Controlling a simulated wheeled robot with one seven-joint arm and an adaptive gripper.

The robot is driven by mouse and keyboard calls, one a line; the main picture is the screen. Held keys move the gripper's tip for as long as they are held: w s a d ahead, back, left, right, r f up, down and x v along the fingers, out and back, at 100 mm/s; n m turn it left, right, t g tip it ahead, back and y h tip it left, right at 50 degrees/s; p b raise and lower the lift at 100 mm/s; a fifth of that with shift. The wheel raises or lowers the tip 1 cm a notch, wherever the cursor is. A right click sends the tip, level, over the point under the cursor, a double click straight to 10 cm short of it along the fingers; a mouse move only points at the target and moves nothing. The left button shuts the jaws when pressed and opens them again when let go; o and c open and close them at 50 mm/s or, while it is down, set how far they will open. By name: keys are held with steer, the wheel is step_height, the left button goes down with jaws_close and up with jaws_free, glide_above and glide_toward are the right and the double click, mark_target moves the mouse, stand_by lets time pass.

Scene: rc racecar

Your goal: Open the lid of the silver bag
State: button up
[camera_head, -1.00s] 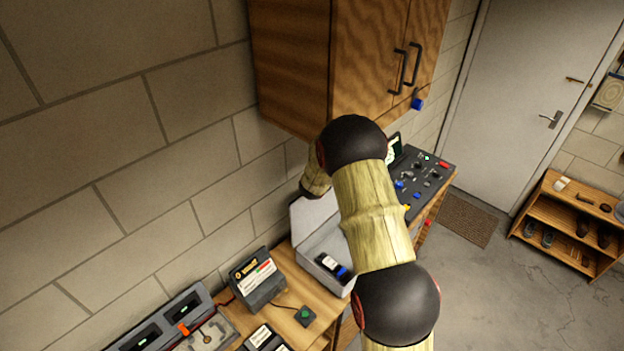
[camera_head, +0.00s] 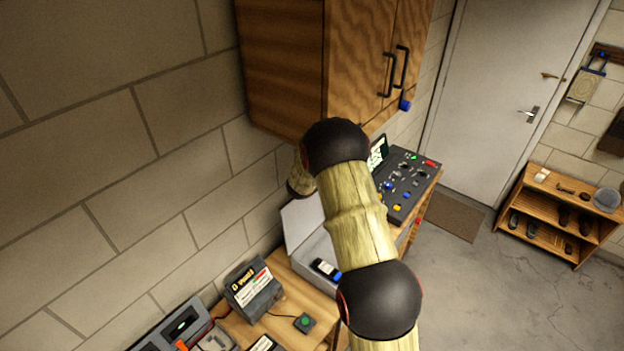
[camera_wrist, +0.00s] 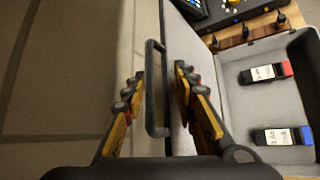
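The silver bag, a grey case, stands on the wooden workbench, its grey body (camera_head: 318,246) partly behind my arm. Its lid (camera_head: 297,224) is raised, standing steeply near the wall. In the wrist view the open interior (camera_wrist: 262,100) is on the right, and the lid (camera_wrist: 180,60) shows nearly edge-on. A dark handle (camera_wrist: 151,88) sticks out from the lid's outer side. My gripper (camera_wrist: 158,92) has its fingers apart on either side of the handle, with gaps visible. In the head view the fingers are hidden behind my arm.
Two batteries, one red-ended (camera_wrist: 265,73) and one blue-ended (camera_wrist: 283,136), lie in the bag. A control panel (camera_head: 408,185) stands beyond it. A dark box (camera_head: 252,290) stands on the near side. A wooden cabinet (camera_head: 285,70) hangs above; the brick wall is close behind.

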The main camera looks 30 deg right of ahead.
steer(key=shift+r, duration=0.25)
steer(key=v, duration=1.2)
steer(key=shift+f, duration=0.1)
